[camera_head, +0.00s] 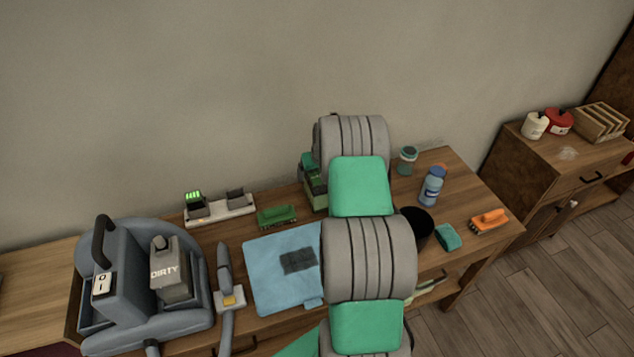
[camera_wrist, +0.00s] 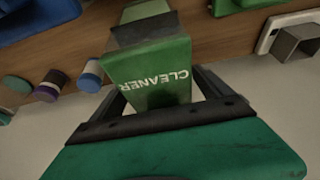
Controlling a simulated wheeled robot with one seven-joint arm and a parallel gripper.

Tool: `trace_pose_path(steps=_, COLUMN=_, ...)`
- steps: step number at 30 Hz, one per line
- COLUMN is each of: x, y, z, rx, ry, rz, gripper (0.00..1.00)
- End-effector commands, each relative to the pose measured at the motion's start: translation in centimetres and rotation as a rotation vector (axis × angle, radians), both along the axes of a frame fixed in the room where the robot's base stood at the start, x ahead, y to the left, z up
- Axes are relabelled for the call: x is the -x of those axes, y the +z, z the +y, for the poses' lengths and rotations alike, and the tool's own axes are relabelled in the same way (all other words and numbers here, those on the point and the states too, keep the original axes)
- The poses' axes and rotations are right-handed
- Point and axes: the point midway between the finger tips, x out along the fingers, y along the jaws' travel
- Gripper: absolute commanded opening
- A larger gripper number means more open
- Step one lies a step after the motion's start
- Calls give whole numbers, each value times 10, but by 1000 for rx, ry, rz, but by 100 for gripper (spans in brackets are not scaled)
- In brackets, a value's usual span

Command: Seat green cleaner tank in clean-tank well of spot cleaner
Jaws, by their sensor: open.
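The green cleaner tank (camera_wrist: 150,70), lettered CLEANER, fills the middle of the wrist view. My gripper (camera_wrist: 158,92) is open, with one finger on each side of the tank; I cannot tell whether they touch it. In the head view the tank (camera_head: 316,188) stands at the back of the bench, partly hidden by my arm, which also hides my gripper. The grey-blue spot cleaner (camera_head: 128,265) is at the left end of the bench. A grey tank marked DIRTY (camera_head: 171,268) sits on its right side. A low open recess (camera_head: 92,318) shows at its left; I cannot tell its full shape.
A blue cloth (camera_head: 270,290) with a dark patch lies mid-bench. The hose nozzle (camera_head: 228,285), a green brush (camera_head: 277,216) and a white charger (camera_head: 220,208) are between cleaner and tank. A black cup (camera_head: 417,228), blue bottle (camera_head: 432,187) and orange brush (camera_head: 489,221) stand right of my arm.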

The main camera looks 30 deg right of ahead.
Motion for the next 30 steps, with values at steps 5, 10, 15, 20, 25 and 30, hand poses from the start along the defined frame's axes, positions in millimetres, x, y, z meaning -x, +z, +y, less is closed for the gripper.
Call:
trace_pose_path(steps=5, x=0, y=0, z=1, rx=0, ry=1, rz=0, gripper=82)
trace_pose_path(steps=10, x=0, y=0, z=1, rx=0, ry=1, rz=0, gripper=68)
trace_pose_path(steps=15, x=0, y=1, z=1, rx=0, ry=1, rz=0, gripper=54)
trace_pose_path(steps=20, x=0, y=1, z=1, rx=0, ry=1, rz=0, gripper=41)
trace_pose_path(steps=25, x=0, y=1, z=1, rx=0, ry=1, rz=0, gripper=27)
trace_pose_path(steps=30, x=0, y=1, z=1, rx=0, ry=1, rz=0, gripper=13)
